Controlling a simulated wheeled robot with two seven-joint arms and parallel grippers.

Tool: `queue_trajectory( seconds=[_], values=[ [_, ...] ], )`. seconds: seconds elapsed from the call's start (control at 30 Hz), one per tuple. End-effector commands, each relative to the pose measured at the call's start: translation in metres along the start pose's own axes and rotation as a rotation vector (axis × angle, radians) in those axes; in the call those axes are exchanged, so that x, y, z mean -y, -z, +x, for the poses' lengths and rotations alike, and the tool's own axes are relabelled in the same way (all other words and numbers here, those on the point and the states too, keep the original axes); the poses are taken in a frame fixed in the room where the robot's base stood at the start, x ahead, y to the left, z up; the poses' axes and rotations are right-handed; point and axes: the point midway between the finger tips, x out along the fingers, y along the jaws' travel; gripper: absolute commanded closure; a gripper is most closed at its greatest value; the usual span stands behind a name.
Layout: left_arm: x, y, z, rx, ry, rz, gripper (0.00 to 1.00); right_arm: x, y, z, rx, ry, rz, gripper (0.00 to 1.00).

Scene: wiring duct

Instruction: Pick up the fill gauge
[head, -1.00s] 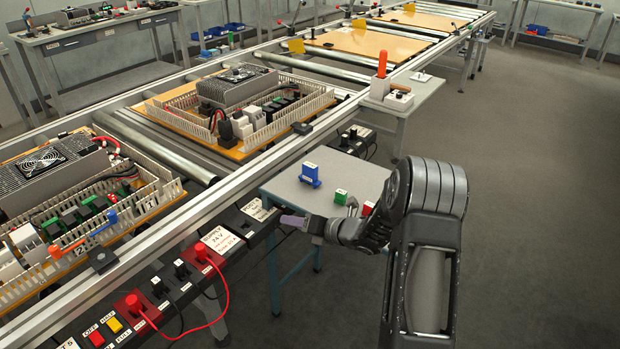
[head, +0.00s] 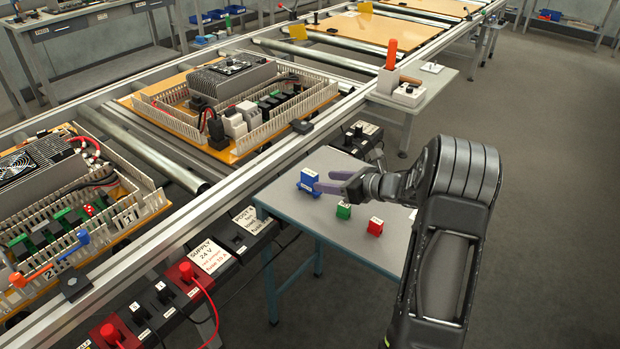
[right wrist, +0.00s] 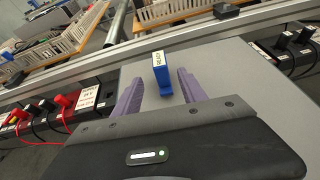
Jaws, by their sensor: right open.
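My left gripper is out of view.
A green block (head: 344,210) and a red block (head: 375,226) stand on the side table (head: 290,207) near my right arm. The conveyor rail and a black socket strip with a red plug (head: 187,271) run along its left. An orange-and-blue tool (head: 50,264) lies across the near panel.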

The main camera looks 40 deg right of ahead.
Motion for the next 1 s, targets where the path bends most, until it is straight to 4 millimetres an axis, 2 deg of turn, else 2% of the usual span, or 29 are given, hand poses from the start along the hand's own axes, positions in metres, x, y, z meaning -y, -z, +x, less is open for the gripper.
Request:
queue_trajectory(
  seconds=[0.17,0.4,0.77,1.0],
  values=[
    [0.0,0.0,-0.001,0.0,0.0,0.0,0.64,0.0,0.0,0.003,0.0,-0.001,0.001,0.51],
    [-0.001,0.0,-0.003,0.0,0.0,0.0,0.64,0.0,0.0,0.025,0.0,-0.001,0.002,0.51],
    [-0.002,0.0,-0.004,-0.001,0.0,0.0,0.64,0.0,-0.002,0.03,0.0,-0.001,0.002,0.51],
    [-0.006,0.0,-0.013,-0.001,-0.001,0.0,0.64,0.001,-0.005,0.062,-0.001,-0.002,0.002,0.51]
  ],
)
